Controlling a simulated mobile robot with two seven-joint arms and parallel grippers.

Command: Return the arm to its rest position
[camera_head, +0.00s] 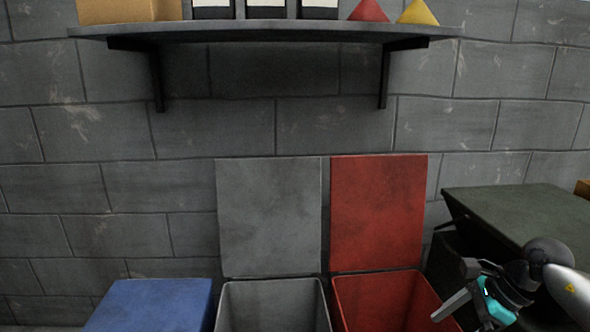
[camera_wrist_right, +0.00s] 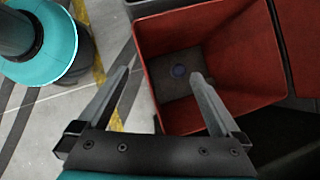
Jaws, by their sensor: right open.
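My right gripper (camera_head: 458,314) is at the lower right of the head view, over the right side of the open red bin (camera_head: 372,294). In the right wrist view, its two fingers (camera_wrist_right: 164,70) are spread apart with nothing between them. They point toward the red bin (camera_wrist_right: 230,88), and the right finger overlaps its opening. My left gripper is in neither view.
A grey bin (camera_head: 272,300) with its lid raised and a closed blue bin (camera_head: 152,303) stand left of the red one. A dark green table (camera_head: 530,212) is at the right, close to my right arm. A wall shelf (camera_head: 270,32) holds several items.

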